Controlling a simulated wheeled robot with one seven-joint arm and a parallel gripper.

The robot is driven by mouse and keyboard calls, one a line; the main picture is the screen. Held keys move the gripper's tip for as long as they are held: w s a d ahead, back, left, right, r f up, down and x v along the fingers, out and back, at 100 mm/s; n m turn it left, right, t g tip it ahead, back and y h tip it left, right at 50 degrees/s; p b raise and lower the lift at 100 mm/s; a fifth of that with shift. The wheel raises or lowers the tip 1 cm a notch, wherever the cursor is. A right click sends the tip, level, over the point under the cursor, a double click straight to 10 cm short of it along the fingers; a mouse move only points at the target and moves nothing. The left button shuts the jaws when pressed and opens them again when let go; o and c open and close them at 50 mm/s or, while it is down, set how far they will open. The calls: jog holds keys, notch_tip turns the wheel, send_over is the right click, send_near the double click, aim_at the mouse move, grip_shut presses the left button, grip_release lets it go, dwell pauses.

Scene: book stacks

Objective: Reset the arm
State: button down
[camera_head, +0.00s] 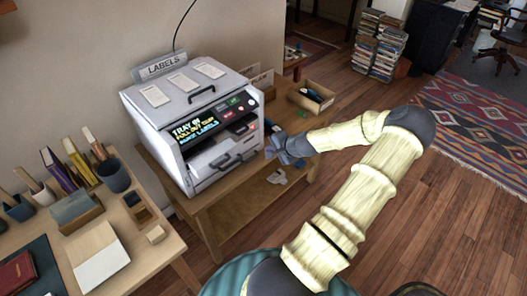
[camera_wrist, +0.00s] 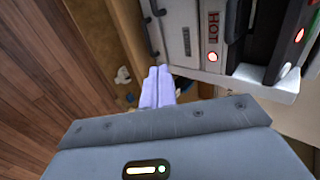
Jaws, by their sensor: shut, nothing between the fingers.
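My arm, in pale yellow sleeves, reaches from the bottom of the head view, bends at an elbow on the right and points left. My gripper (camera_head: 272,146) is at the right front side of the label printer (camera_head: 158,118), close to its front face; I cannot tell whether it touches. In the wrist view my gripper's two pale fingers (camera_wrist: 158,84) lie together with nothing between them. The printer's front, with a "HOT" mark and red lights, fills the upper right of the wrist view (camera_wrist: 214,30).
The printer stands on a wooden stand (camera_head: 232,208) with a lower shelf. A small open box (camera_head: 311,97) stands behind my gripper. A desk (camera_head: 150,255) with pen cups and books is at left. Book stacks (camera_head: 378,48) and a patterned rug (camera_head: 465,125) lie beyond. Wood floor is clear at lower right.

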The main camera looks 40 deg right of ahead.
jog(key=shift+s+r, duration=0.3)
jog(key=shift+r, duration=0.05)
jog(key=shift+w, duration=0.15)
jog(key=a+r+n+g+y+p, duration=0.1)
jog(key=a+r+n+g, duration=0.3)
jog(key=a, duration=0.6)
jog(key=a+r+n+g+y+p, duration=0.1)
jog(key=a+n, duration=0.4)
jog(key=a, duration=0.4)
jog(key=s+a+r+n+g+h+p, duration=0.1)
jog(key=s+a+r+n, duration=0.3)
jog(key=a+r, duration=0.3)
jog(key=s+a+r+n+h+p, duration=0.1)
jog(key=s+a+r+n, duration=0.4)
jog(key=a+r, duration=0.3)
jog(key=shift+s+a+g, duration=0.3)
jog(key=shift+a+g, duration=0.1)
jog(key=shift+a, duration=0.7)
